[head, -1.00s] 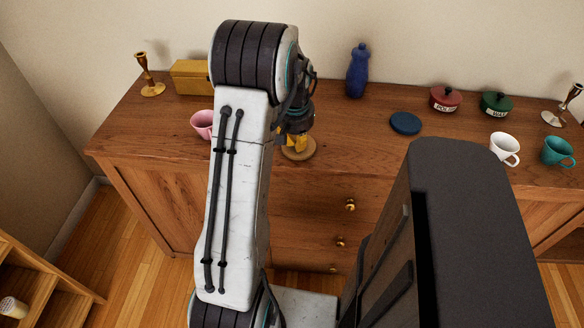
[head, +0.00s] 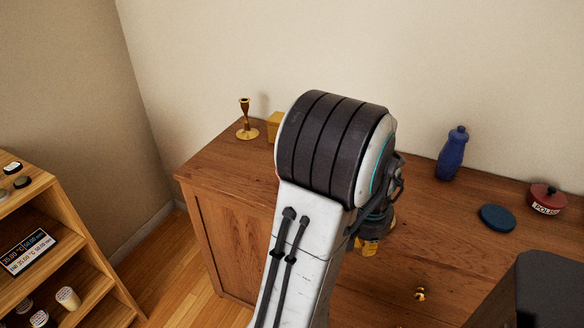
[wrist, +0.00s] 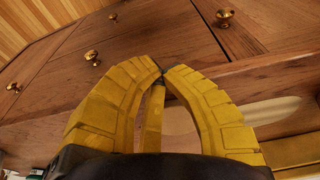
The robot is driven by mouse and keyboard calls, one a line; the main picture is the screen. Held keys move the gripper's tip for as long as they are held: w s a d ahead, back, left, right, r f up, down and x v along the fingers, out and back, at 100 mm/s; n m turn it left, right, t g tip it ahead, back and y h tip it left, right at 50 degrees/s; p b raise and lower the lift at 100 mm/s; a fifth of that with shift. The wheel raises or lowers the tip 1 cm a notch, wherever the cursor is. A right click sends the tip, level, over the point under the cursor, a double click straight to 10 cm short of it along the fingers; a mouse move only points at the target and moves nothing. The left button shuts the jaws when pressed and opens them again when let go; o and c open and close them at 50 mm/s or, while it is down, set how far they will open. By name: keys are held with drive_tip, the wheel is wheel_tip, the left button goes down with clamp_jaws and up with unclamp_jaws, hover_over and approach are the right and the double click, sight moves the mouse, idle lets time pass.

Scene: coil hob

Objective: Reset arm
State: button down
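My gripper (head: 370,247) is mostly hidden behind my arm in the head view, with a bit of its yellow fingers showing over the wooden sideboard (head: 225,205). In the wrist view my gripper (wrist: 162,71) has its yellow fingers curved together, tips meeting, with nothing seen held between them. A yellow strip inside the fingers looks like part of the gripper. A pale round wooden board (wrist: 262,117) lies on the sideboard top beyond the right finger.
On the sideboard stand a brass candlestick (head: 246,122), a yellow box (head: 274,125), a blue bottle (head: 452,154), a dark blue disc (head: 497,217) and a red lidded pot (head: 545,199). A wooden shelf unit (head: 75,250) is at left. Brass knobs (wrist: 92,58) show below the sideboard top.

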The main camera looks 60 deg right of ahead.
drive_tip(key=a+f+y, duration=0.1)
drive_tip(key=a+y, duration=0.2)
drive_tip(key=a, duration=0.5)
drive_tip(key=w+a+r+n+t+p, duration=0.1)
drive_tip(key=w+a+r+n+p, duration=0.1)
drive_tip(key=w+a+r+n, duration=0.4)
drive_tip(key=w+a+r+n+t+p, duration=0.1)
drive_tip(key=w+a+r+n+p, duration=0.2)
drive_tip(key=a, duration=0.9)
drive_tip(key=w+a+r+n+t+h+p, duration=0.1)
drive_tip(key=w+a+r+n+p, duration=0.2)
drive_tip(key=w+a+r+n, duration=0.5)
wheel_tip(320, 180, up, 2)
drive_tip(key=w+a, duration=0.1)
drive_tip(key=w, duration=0.1)
drive_tip(key=shift+w+a+r+n, duration=0.15)
drive_tip(key=shift+w+a+n, duration=0.05)
drive_tip(key=shift+w+n, duration=0.15)
drive_tip(key=shift+d, duration=0.1)
